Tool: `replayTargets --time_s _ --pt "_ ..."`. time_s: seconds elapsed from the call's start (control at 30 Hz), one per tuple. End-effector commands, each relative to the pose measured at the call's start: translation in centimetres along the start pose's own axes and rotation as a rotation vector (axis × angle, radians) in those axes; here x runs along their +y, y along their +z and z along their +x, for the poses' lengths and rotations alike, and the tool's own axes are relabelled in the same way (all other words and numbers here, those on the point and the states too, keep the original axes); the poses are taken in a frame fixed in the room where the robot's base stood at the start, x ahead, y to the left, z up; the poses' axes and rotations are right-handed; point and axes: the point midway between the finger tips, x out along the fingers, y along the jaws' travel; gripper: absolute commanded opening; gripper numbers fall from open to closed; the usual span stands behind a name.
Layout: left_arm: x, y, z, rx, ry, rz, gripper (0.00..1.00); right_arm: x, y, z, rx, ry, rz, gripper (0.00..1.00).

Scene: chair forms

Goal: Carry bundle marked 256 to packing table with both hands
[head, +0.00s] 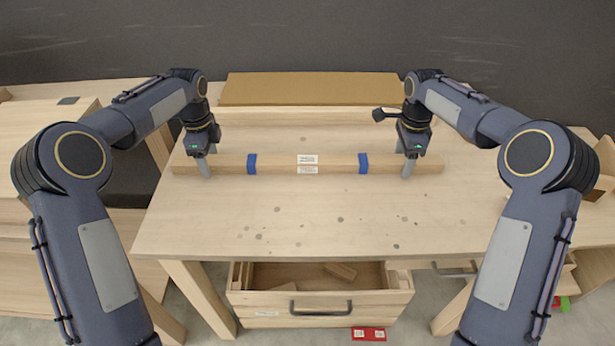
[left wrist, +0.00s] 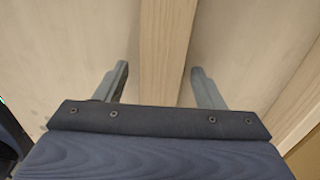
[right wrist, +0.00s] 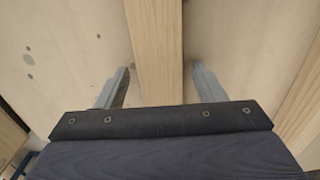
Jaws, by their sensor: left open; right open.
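The bundle (head: 280,164) is a long wooden bar with two blue bands and white labels in its middle; the label text is too small to read. It lies across a wooden table (head: 290,215). My left gripper (head: 204,166) is open at the bundle's left part, and in the left wrist view its fingers (left wrist: 160,85) stand on either side of the wood (left wrist: 166,50). My right gripper (head: 408,167) is open at the right part, and in the right wrist view its fingers (right wrist: 162,85) also straddle the wood (right wrist: 156,45). Neither gripper visibly presses on it.
A brown board (head: 310,88) stands along the table's back edge. An open drawer (head: 320,300) with wood pieces juts out below the front edge. Another wooden table (head: 45,115) stands at the left. The tabletop in front of the bundle is clear apart from dark spots.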

Motion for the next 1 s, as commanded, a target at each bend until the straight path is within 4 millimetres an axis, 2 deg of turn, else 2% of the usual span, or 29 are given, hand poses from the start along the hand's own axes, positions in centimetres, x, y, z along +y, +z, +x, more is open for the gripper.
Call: replayTargets --time_s 0.17,0.4,0.6,0.83,1.0 --pt "-0.1 -0.1 -1.8 0.000 -0.005 0.001 0.62 0.0 0.0 0.0 0.000 0.000 0.000 0.63" --pt "-0.1 -0.1 -6.9 0.000 -0.005 0.000 0.62 0.0 0.0 0.0 0.000 0.000 0.000 0.63" --pt "-0.1 0.0 -10.4 0.000 -0.004 -0.001 0.62 0.0 0.0 0.0 0.000 0.000 0.000 0.63" --pt "0.0 0.0 -11.9 0.000 -0.001 0.001 0.62 0.0 0.0 -0.5 0.000 -0.001 0.000 0.63" --pt "0.0 0.0 -12.0 0.000 0.000 0.001 0.62 -0.1 0.1 -3.0 -0.001 -0.005 0.001 0.63"
